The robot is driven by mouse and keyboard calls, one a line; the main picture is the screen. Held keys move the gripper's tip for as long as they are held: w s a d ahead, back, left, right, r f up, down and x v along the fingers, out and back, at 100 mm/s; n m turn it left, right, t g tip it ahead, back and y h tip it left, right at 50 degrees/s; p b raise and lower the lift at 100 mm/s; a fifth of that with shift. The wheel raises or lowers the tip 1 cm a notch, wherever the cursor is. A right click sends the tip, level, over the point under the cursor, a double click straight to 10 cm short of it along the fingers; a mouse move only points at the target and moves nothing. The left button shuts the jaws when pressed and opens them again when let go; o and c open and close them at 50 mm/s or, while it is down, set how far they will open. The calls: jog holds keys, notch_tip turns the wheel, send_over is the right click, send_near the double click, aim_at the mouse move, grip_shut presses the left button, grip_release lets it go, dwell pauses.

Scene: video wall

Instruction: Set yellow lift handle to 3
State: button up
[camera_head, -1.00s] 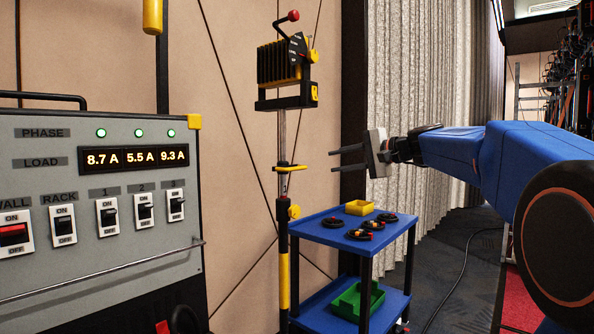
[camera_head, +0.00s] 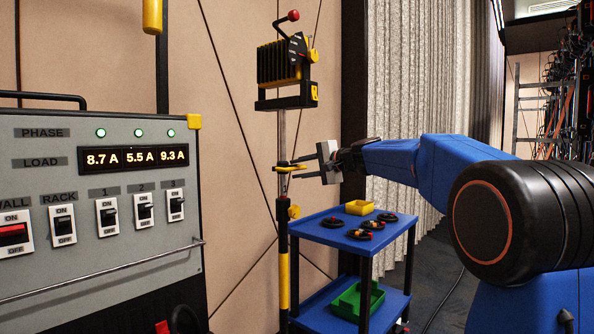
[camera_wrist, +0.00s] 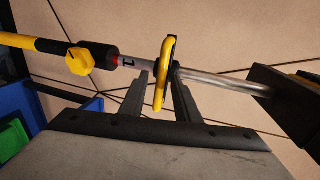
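The yellow lift handle (camera_head: 283,168) is a bar or loop across the silver pole, and it also shows in the wrist view (camera_wrist: 159,90). A "1" mark and a red band show on the pole to the left of the handle in the wrist view, beside the black collar; no other numbers are readable. My gripper (camera_head: 297,168) is open at the pole, level with the handle. In the wrist view my gripper's fingers (camera_wrist: 160,78) lie on either side of the handle, with gaps showing. Whether the fingertips touch anything is unclear.
A yellow knob (camera_head: 294,212) sits on the pole below the handle. A black finned lamp (camera_head: 281,68) with a red-tipped lever tops the pole. A blue cart (camera_head: 315,229) with cables and a yellow bin stands below my gripper. A grey switch panel (camera_head: 80,240) stands at left.

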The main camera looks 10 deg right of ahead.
jog(key=shift+w+a+f, duration=0.1)
jog(key=shift+w+a, duration=0.25)
jog(key=shift+w, duration=0.1)
grip_shut()
